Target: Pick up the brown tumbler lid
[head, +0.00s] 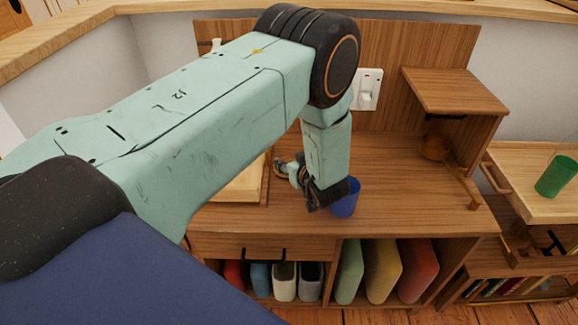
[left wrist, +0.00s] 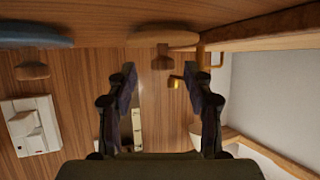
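I cannot pick out the brown tumbler lid for certain. A brown rounded thing (head: 435,147) sits under the small shelf at the right of the desk in the head view. I cannot tell whether it is the lid. My left gripper (head: 300,180) is low over the desk, beside a blue cup (head: 346,202) that the arm partly covers. In the left wrist view the two fingers of my left gripper (left wrist: 163,110) are spread apart, with nothing held between them. My right gripper is not in view.
The wooden desk (head: 400,205) has free room right of the blue cup. A raised shelf (head: 455,92) stands over its right end. A light wooden tray (head: 240,186) lies left of the gripper. A green cup (head: 556,176) stands on the right-hand unit. Coloured binders stand below.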

